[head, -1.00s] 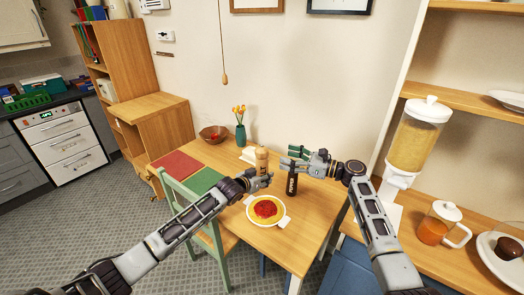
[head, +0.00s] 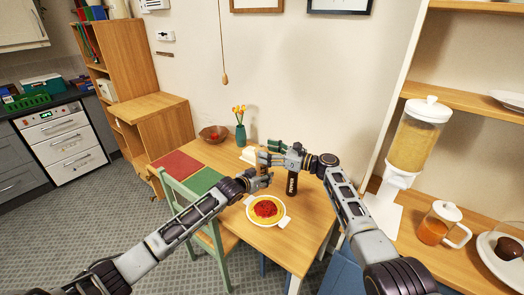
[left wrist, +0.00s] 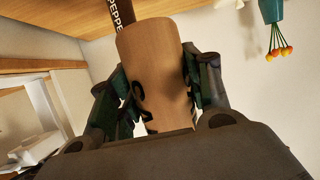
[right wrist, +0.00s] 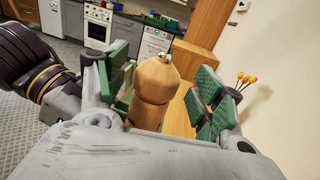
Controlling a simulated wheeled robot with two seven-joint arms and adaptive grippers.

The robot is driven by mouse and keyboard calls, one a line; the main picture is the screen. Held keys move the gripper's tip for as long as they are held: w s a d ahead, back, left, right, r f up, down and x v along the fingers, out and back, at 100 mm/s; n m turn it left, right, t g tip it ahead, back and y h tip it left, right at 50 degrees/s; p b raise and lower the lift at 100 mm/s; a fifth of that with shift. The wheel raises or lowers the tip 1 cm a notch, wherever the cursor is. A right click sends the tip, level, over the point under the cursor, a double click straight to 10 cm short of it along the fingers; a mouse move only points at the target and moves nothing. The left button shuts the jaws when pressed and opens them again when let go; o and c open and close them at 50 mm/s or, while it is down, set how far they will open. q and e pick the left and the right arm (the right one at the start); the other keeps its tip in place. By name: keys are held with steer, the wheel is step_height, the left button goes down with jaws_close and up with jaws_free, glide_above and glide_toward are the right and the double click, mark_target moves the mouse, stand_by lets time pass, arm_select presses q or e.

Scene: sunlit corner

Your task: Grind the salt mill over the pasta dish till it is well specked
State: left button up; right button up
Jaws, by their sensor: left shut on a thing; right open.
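My left gripper (head: 262,181) is shut on the body of the salt mill (left wrist: 158,75), a light wooden cylinder with dark lettering. My right gripper (head: 270,155) is open at the mill's upper end. In the right wrist view its green-padded fingers stand on either side of the mill's rounded wooden head (right wrist: 155,90), with a gap visible on the right. In the head view the grippers mostly hide the mill. The pasta dish (head: 283,217), with red sauce on yellow pasta, lies on the table just in front of the left gripper. Specks cannot be made out.
A dark pepper mill (head: 292,185) stands right of the grippers, below the right one. A vase of flowers (head: 240,132), a brown bowl (head: 213,134), and red (head: 175,166) and green mats share the table (head: 290,245). A green chair (head: 205,225) stands at its left side.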

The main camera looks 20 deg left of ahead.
steer(key=shift+w+a, duration=0.25)
steer(key=shift+a, duration=1)
steer(key=c, duration=1)
steer(key=shift+c, duration=0.2)
steer(key=shift+s+a+f+m+t, duration=0.1)
steer(key=shift+a+f+m+t, duration=0.1)
steer(key=shift+m+t, duration=0.3)
steer(key=shift+d+r+m+t+h, duration=0.1)
steer(key=shift+m+t+h, duration=0.35)
steer(key=shift+t, duration=0.5)
steer(key=shift+r+m+t+h, duration=0.1)
steer(key=shift+m+t+h, duration=0.15)
steer(key=shift+m+t, duration=0.55)
steer(key=o, duration=1)
